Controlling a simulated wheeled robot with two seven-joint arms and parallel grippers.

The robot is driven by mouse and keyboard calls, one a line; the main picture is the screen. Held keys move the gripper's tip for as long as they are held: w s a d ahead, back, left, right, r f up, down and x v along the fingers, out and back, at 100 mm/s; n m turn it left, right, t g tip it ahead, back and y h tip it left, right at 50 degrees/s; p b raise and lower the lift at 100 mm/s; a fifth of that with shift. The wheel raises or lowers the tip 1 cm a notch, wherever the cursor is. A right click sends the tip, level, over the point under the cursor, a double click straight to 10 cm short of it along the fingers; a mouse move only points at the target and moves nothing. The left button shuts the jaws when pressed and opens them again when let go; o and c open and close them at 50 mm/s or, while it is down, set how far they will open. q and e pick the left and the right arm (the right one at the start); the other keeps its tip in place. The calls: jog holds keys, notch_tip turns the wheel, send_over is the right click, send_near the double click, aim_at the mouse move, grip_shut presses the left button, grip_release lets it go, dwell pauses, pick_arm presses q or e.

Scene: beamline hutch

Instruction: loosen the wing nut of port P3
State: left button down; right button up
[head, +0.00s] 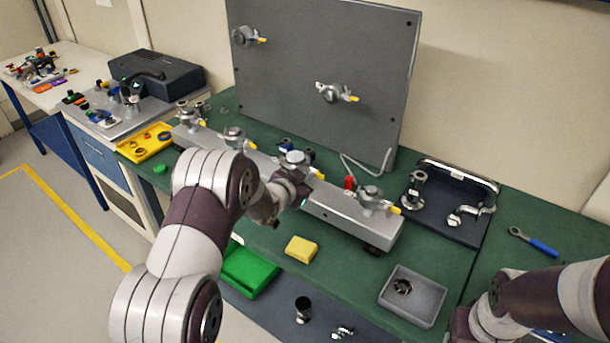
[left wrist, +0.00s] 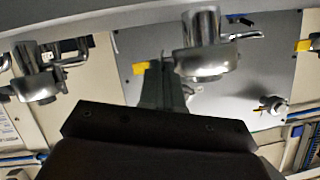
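A grey bar (head: 335,208) on the bench carries a row of clamped ports with yellow-tipped wing nuts; I cannot read their labels. My left gripper (head: 291,187) is at the third port from the left (head: 295,160), just in front of and below its clamp. In the left wrist view a metal clamp (left wrist: 205,62) is close above the dark gripper body. A grey finger (left wrist: 152,85) stands beside it, near a yellow wing-nut tip (left wrist: 140,68). Finger spacing and contact are unclear. My right arm is at the lower right; its gripper does not show.
A grey upright panel (head: 325,55) with two more ports stands behind the bar. A yellow block (head: 301,249), green tray (head: 250,270), grey bin (head: 413,296) and loose fittings are in front. A black tray (head: 450,225) and blue-handled wrench (head: 534,242) lie right.

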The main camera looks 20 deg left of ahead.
pick_arm(q)
jog(key=shift+w+a+r+n+h+p, duration=0.15)
jog(key=shift+n+h+p, duration=0.35)
jog(key=shift+n+p, duration=0.4)
jog(key=c, duration=1.3)
grip_release()
